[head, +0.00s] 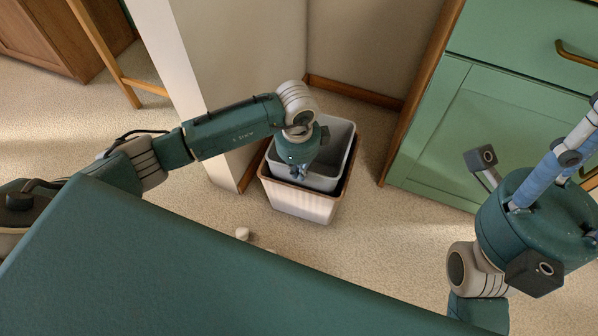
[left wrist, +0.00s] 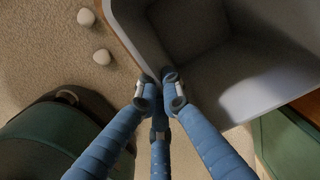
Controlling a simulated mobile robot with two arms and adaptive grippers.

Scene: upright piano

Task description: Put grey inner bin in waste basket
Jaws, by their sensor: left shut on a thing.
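The grey inner bin (head: 340,137) is a light grey open-topped tub. In the head view it sits within the mouth of the waste basket (head: 303,206), a pale basket with a brown rim. A dark gap shows between bin and basket at the front and right; how deep the bin sits is hard to tell. My left gripper (head: 298,172) is shut on the bin's near-left rim. In the left wrist view the gripper (left wrist: 160,78) pinches the rim of the empty bin (left wrist: 225,55). My right gripper (head: 575,150) is at the right edge, its fingertips cut off by the frame.
Small white lumps (head: 242,234) lie on the speckled floor left of the basket. A pale wall or panel (head: 235,60) stands behind and left of the basket. A green cabinet (head: 450,135) stands to the right. Open floor (head: 400,230) lies between basket and cabinet.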

